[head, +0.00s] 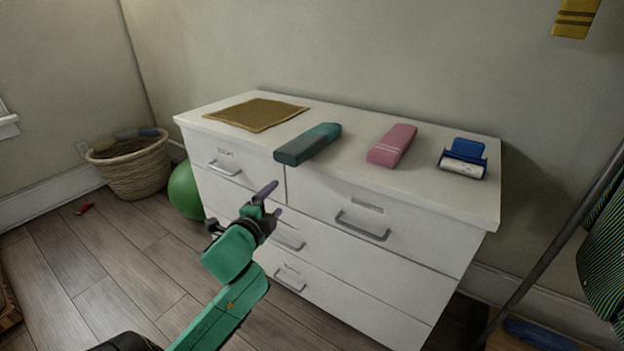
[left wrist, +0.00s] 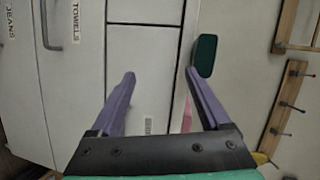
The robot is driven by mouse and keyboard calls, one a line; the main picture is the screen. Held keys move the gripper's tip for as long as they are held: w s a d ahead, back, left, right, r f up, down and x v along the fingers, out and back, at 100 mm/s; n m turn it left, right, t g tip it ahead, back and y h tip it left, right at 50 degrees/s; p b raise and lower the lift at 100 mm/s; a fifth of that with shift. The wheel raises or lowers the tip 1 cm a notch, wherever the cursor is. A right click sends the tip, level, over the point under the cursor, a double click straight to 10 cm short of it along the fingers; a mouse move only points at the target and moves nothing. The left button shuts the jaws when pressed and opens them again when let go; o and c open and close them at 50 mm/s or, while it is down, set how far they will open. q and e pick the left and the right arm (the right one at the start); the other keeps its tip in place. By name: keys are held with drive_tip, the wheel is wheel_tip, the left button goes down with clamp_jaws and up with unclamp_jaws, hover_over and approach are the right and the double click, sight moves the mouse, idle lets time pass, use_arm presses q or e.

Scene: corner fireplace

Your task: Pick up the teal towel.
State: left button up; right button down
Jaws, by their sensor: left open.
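The teal towel (head: 308,144) is a folded block with a darker grey-teal end, lying on top of the white dresser (head: 345,166) near its front edge. Its dark end also shows in the left wrist view (left wrist: 205,55), just beyond the tip of the right-hand finger. My left gripper (head: 272,200) is open and empty, in front of the dresser and lower in the head view than the towel, apart from it. In the left wrist view its two purple fingers (left wrist: 160,73) are spread, with the dresser front behind them. My right gripper is not in view.
On the dresser, a brown mat (head: 255,114) lies left of the towel; a pink folded towel (head: 392,145) and a blue-and-white item (head: 464,158) lie to its right. A wicker basket (head: 135,168) and green ball (head: 185,190) are on the floor at left.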

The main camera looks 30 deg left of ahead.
use_arm(q)
drive_tip(key=m+t+b, duration=0.2)
approach(293, 162)
drive_tip(key=b+x, duration=0.2)
drive_tip(key=x, duration=1)
drive_tip(key=shift+f, duration=0.1)
clamp_jaws()
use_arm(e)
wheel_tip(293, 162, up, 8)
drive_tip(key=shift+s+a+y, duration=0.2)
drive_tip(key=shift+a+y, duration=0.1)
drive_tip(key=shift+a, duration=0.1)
